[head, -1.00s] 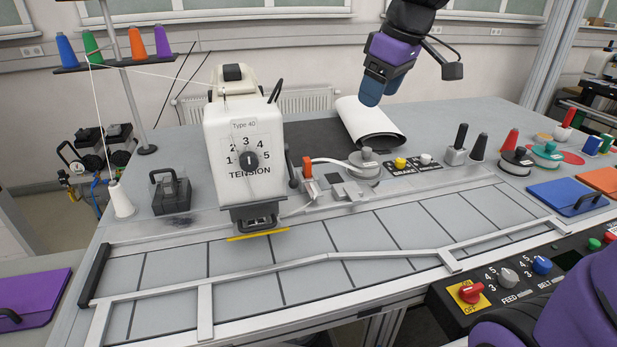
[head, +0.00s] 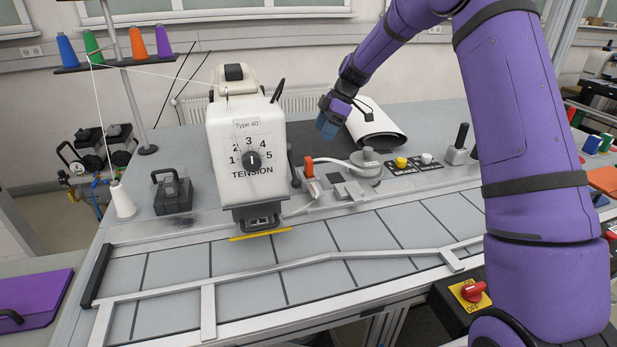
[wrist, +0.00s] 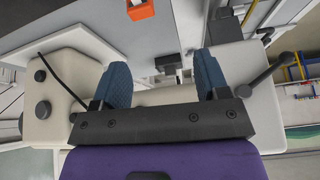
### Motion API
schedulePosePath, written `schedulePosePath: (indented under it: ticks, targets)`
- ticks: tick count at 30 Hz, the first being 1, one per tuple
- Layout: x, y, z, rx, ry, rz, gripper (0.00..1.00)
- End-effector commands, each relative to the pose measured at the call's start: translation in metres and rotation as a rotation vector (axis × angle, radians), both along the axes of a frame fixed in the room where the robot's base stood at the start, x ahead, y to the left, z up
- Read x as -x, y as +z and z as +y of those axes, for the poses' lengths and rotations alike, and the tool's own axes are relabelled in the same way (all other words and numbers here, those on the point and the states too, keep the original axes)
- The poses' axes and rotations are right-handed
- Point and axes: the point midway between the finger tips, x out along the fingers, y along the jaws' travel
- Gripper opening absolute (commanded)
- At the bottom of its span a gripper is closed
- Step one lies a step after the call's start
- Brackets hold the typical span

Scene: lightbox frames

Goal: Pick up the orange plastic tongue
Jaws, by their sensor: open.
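The orange plastic tongue (head: 308,166) stands upright on the metal fittings just right of the white sewing machine head in the head view. In the wrist view an orange block with a dark slot (wrist: 140,10), which looks like the same piece, shows at the top edge. My gripper (head: 327,128) hangs behind and above the tongue, apart from it. In the wrist view its two blue fingers (wrist: 162,75) are spread with nothing between them.
The white machine head (head: 247,155) with its tension dial stands close left of the tongue. A grey round fitting (head: 368,168) and a rolled white sheet (head: 376,123) lie to the right. A black lever (head: 291,165) stands beside the machine. The grey belt panels in front are clear.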

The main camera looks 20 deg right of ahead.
Motion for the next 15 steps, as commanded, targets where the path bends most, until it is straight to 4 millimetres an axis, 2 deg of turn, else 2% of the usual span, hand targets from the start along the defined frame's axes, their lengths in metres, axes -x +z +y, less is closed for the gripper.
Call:
schedulePosePath:
  ticks: [1, 6, 15]
  targets:
    - [-0.007, -0.012, -0.001, -0.013, 0.022, -0.004, 0.68]
    - [-0.020, -0.032, -0.002, -0.039, 0.073, -0.023, 0.68]
    - [-0.023, -0.058, 0.011, -0.046, 0.088, -0.027, 0.68]
